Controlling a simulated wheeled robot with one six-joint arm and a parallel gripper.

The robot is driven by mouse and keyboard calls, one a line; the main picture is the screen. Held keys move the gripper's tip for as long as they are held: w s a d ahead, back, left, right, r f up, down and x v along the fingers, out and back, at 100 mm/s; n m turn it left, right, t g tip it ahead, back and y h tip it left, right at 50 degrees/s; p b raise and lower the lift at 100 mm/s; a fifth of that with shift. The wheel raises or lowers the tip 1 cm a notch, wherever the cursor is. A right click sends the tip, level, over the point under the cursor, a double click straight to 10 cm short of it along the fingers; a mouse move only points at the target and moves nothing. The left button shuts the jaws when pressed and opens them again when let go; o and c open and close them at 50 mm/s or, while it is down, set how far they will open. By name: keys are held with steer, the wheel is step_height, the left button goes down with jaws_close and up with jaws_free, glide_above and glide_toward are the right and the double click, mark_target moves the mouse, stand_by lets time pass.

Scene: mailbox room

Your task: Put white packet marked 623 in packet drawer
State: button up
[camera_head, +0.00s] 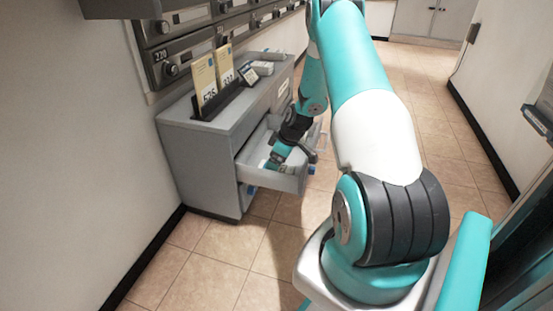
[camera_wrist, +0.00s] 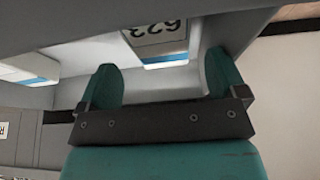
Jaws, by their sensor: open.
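The white packet marked 623 (camera_wrist: 163,44) shows in the wrist view, its number upside down and a blue stripe along its near edge. It lies just beyond my fingertips, inside what looks like the grey open drawer (camera_head: 248,176). My gripper (camera_wrist: 163,78) is open, with its teal fingers apart and nothing visibly held between them. In the head view my gripper (camera_head: 271,163) reaches down into the open drawer of the grey cabinet (camera_head: 196,160).
Another white and blue item (camera_wrist: 28,72) lies left in the wrist view. Mailboxes (camera_head: 172,62) hang above. The tiled floor (camera_head: 205,265) in front is clear.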

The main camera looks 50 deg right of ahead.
steer(key=p+v, duration=0.7)
steer(key=v, duration=1)
steer(key=shift+s+p, duration=0.2)
steer(key=shift+p, duration=0.1)
steer(key=shift+d+r, duration=0.1)
steer(key=shift+r, duration=0.05)
